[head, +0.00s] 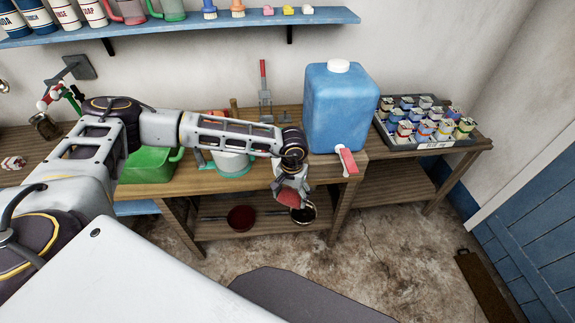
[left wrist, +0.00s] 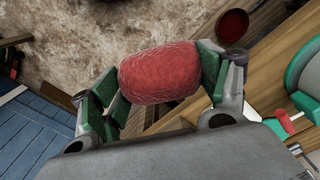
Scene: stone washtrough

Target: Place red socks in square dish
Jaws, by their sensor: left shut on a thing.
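The red socks (left wrist: 160,75), a rounded, rough-textured red bundle, sit between the green-padded fingers of my left gripper (left wrist: 160,88) in the left wrist view. The gripper is shut on them. In the head view, the socks (head: 289,198) hang with the left gripper (head: 291,190) in front of the bench's front edge, above the lower shelf. I cannot pick out a square dish for certain. A dark red round bowl (head: 241,218) and a dark round bowl (head: 304,213) are on the lower shelf. My right gripper is not in view.
A blue jug (head: 340,108) with a red-handled tap stands right of the gripper. A grey tray (head: 431,142) of several small tins lies further right. A green basin (head: 150,165) and a white-and-green container (head: 231,157) are behind my arm. The floor at right is mostly clear.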

